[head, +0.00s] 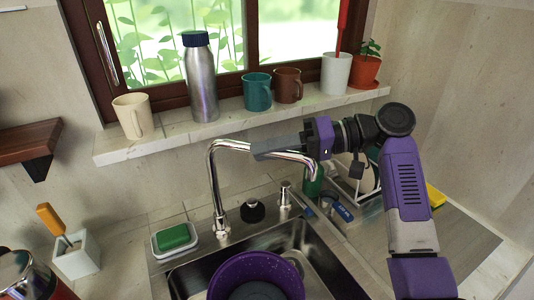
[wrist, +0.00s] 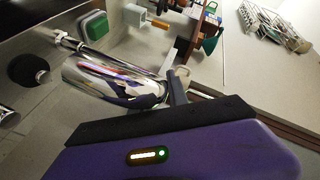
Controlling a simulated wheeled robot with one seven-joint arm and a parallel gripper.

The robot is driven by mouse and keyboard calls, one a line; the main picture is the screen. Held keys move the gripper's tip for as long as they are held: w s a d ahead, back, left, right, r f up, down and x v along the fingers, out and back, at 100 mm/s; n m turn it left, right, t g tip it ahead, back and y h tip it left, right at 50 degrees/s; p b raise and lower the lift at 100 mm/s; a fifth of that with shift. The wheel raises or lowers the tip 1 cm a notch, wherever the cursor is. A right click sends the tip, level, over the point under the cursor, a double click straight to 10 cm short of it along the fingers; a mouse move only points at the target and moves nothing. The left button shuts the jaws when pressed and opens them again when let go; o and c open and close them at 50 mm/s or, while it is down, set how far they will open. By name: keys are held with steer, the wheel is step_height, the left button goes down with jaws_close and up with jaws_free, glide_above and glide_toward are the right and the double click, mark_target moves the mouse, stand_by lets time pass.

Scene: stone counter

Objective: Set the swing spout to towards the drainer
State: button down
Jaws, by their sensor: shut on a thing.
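The chrome swing spout (head: 236,146) rises behind the sink and arches to the right, its downturned end (head: 311,168) near the sink's right rear. My gripper (head: 265,149) reaches in from the right and is shut on the spout's upper horizontal part. In the wrist view the shiny spout (wrist: 105,78) lies against my gripper's dark finger (wrist: 177,90); the other finger is hidden. A white wire drainer (head: 347,187) stands right of the sink, partly hidden by my arm and items around it.
A purple bowl (head: 238,268) sits in the steel sink (head: 318,270). A soap dispenser (head: 285,193), a green bottle (head: 314,184) and a green sponge dish (head: 174,238) stand around it. The window sill (head: 176,141) with a metal flask (head: 201,80) and mugs runs behind the spout.

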steer(key=shift+w+f, duration=0.1)
stand_by(0.3)
steer(key=c, duration=1.3)
jaws_free()
steer(key=shift+d, duration=0.1)
steer(key=b+v, duration=0.1)
steer(key=v, duration=0.6)
steer(key=shift+d, duration=0.35)
steer(key=shift+w, duration=0.1)
steer(key=shift+r, duration=0.3)
